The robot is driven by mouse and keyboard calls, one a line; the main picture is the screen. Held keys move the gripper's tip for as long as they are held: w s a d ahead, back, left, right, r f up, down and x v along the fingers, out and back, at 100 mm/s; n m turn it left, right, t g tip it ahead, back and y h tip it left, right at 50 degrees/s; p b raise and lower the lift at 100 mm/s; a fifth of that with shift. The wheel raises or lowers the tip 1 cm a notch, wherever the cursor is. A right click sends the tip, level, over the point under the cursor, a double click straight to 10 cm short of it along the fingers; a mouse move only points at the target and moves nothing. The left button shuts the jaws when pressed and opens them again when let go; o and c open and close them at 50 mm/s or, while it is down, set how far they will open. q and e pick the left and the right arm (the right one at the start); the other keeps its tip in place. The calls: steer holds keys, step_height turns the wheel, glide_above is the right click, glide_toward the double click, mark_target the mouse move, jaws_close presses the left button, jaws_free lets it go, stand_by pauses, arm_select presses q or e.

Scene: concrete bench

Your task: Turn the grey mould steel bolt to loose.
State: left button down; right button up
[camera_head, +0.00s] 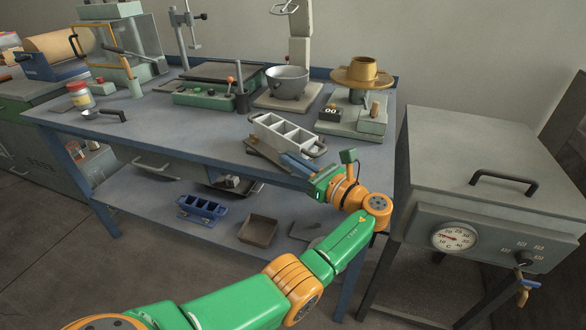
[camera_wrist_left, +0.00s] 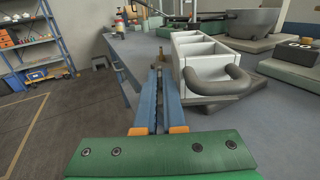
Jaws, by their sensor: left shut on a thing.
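The grey mould (camera_head: 277,139), a long block with several open compartments and a bar handle at its end, sits on a base plate near the bench's front edge. In the left wrist view the mould (camera_wrist_left: 190,78) stands just right of my fingers. My left gripper (camera_head: 287,158) reaches in along the mould's front long side. Its blue fingers (camera_wrist_left: 160,68) are close together, shut on the steel bolt at the mould's side. The bolt is mostly hidden between the fingertips, so its turn angle cannot be told. My right gripper is out of view.
A grey mixing bowl (camera_head: 288,82) stands behind the mould, and a flow table with a brass ring (camera_head: 363,69) is to its right. A grey cabinet with a dial (camera_head: 455,236) stands right of my arm. The bench's left front (camera_head: 150,135) is mostly clear.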

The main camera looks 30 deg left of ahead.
arm_select(q)
steer(key=shift+s+a+f, duration=0.1)
steer(key=shift+f, duration=0.05)
steer(key=c, duration=1.3)
jaws_free()
steer(key=shift+a, duration=0.2)
steer(key=shift+d, duration=0.15)
steer(key=b+v, duration=0.1)
steer(key=v, duration=0.6)
